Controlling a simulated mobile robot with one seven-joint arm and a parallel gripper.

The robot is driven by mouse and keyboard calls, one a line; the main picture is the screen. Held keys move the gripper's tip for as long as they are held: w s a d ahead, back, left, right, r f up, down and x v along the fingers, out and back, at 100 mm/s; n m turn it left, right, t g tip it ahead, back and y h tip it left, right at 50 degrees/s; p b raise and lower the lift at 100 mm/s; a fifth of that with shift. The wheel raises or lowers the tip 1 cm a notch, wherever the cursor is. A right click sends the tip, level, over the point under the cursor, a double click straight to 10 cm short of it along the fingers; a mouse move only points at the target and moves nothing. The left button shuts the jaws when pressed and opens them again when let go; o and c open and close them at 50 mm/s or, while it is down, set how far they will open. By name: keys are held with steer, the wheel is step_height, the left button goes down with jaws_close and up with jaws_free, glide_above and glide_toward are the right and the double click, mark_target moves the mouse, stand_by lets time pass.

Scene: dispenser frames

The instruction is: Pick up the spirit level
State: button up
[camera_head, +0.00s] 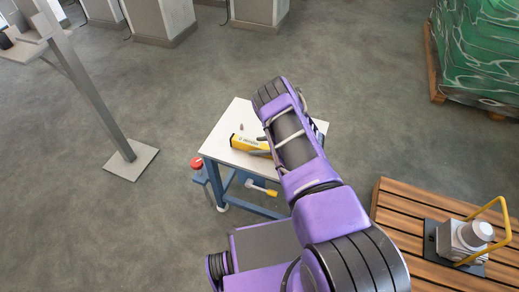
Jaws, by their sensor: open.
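The spirit level (243,142) is a yellow bar with dark markings. It lies on the white top of a small blue-legged table (225,128). Its right end is hidden behind my purple and grey arm.
A small brownish object (241,127) lies behind the level. A red round part (197,162) sits at the table's left side. A slatted wooden platform (400,206) bears a grey machine (464,238) at right.

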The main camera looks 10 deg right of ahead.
jaws_close()
stand_by(0.4)
steer(key=shift+r, duration=0.1)
